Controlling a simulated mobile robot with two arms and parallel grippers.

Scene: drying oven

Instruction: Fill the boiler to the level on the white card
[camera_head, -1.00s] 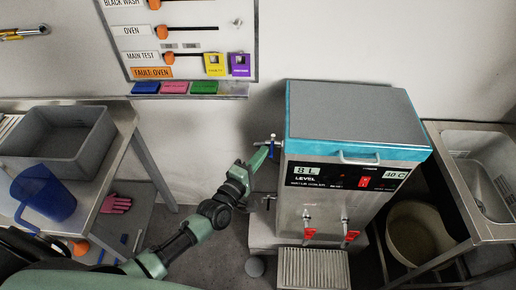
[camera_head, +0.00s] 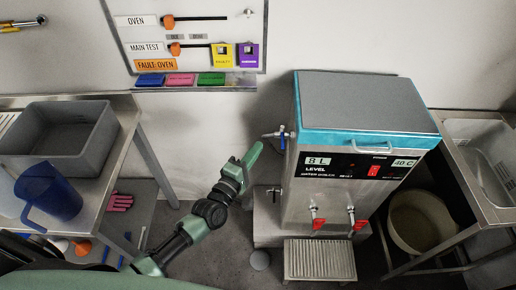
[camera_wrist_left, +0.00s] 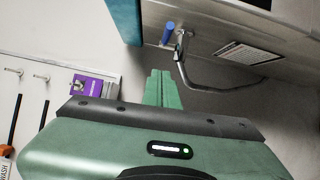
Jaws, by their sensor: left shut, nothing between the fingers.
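The boiler (camera_head: 330,180) is a steel box with a grey and teal lid. My right gripper is out of view.
Two red-handled taps (camera_head: 317,222) are on the boiler's front above a drip grate (camera_head: 320,261). A blue jug (camera_head: 55,192) and grey bin (camera_head: 60,140) stand on the left table. A sink (camera_head: 490,145) and a bucket (camera_head: 420,222) are at right.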

